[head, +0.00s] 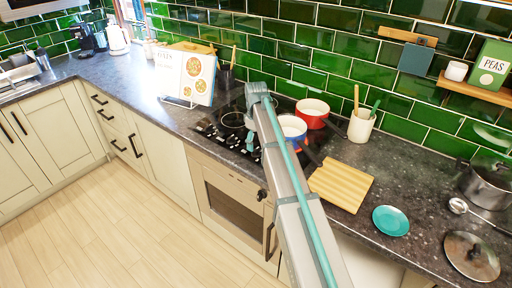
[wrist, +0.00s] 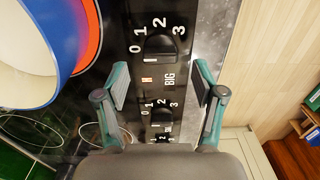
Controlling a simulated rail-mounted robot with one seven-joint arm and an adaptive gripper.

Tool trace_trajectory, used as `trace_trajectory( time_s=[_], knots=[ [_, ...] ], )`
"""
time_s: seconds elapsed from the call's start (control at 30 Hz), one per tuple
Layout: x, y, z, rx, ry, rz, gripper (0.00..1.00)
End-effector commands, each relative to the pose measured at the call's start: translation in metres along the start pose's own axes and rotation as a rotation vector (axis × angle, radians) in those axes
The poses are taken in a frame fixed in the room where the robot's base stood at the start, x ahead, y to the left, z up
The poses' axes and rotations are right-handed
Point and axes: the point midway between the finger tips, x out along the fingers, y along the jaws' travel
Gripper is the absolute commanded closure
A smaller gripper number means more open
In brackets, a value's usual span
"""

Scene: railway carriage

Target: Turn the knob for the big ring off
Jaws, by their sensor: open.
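In the wrist view, a black knob (wrist: 160,47) marked 0 to 3 sits on the hob's control strip. The word BIG (wrist: 170,78) is printed between it and a second knob (wrist: 161,112). A third knob (wrist: 162,137) lies closer to my gripper. My gripper (wrist: 161,84) is open and empty, its fingers on either side of the strip near the BIG label. A lit orange-red ring (wrist: 97,40) shows beside a blue pot (wrist: 48,30). In the head view, my arm partly hides the hob (head: 212,134), and the knob settings are too small to read.
A blue pot (head: 293,128) and a red pot (head: 312,112) stand on the hob. A wooden board (head: 341,184) and a teal plate (head: 390,220) lie to its right. A cookbook (head: 188,75) stands to its left. The oven (head: 232,205) is below.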

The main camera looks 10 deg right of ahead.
Motion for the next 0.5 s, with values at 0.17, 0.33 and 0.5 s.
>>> trace_trajectory(
  time_s=[0.17,0.33,0.5],
  knots=[
    [-0.037,0.001,-0.001,0.000,0.002,0.002,0.31],
    [-0.066,0.001,-0.001,0.000,0.002,0.002,0.31],
    [-0.083,0.001,-0.001,-0.001,0.001,0.001,0.31]
  ],
)
